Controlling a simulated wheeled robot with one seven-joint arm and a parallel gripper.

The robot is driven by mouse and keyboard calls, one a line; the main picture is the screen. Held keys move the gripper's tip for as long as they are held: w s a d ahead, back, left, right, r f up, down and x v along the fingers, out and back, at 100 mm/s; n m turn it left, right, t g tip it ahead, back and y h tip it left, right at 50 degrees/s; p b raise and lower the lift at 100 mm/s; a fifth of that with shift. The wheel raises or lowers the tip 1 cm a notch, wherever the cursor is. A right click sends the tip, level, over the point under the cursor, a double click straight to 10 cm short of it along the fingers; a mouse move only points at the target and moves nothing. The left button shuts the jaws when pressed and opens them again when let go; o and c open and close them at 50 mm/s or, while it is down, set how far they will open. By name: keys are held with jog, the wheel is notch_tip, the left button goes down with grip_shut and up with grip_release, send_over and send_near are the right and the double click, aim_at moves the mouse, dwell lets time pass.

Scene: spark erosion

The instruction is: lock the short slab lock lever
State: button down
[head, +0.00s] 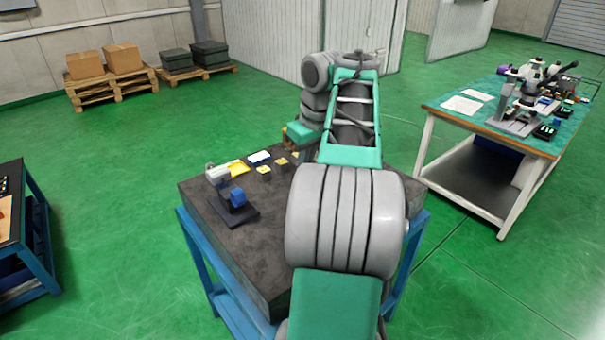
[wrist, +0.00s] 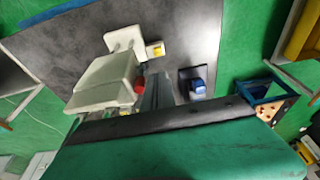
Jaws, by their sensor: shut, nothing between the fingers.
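In the wrist view, my gripper (wrist: 157,92) shows as narrow grey fingers beyond the dark edge of my teal wrist. They look shut and empty. Beside them on the left is a large pale cream block-shaped fixture (wrist: 100,78). A small red part (wrist: 139,84) shows at its right edge, close to the fingers; I cannot tell whether they touch. I cannot pick out the short slab lock lever with certainty, or tell its position. In the head view, my arm reaches over the dark slab (head: 262,228) and hides my gripper.
A blue piece on a dark base (head: 237,199) stands on the slab's left side; it also shows in the wrist view (wrist: 197,86). A workbench (head: 470,115) stands to the right. The green floor between is clear.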

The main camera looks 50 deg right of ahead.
jog(key=shift+w+d+f, duration=0.1)
jog(key=shift+w, duration=1)
jog(key=shift+w+d+f, duration=0.1)
jog(key=shift+w+f, duration=0.15)
jog(key=shift+w, duration=0.25)
jog(key=shift+w+d+f, duration=0.1)
jog(key=shift+w+f, duration=0.15)
jog(key=shift+w, duration=0.25)
jog(key=shift+a, duration=0.1)
jog(key=shift+w+f, duration=0.1)
jog(key=shift+f, duration=0.05)
jog(key=shift+w+f+b, duration=0.3)
jog(key=shift+w+f, duration=0.25)
jog(key=shift+w, duration=0.1)
jog(key=shift+f, duration=0.1)
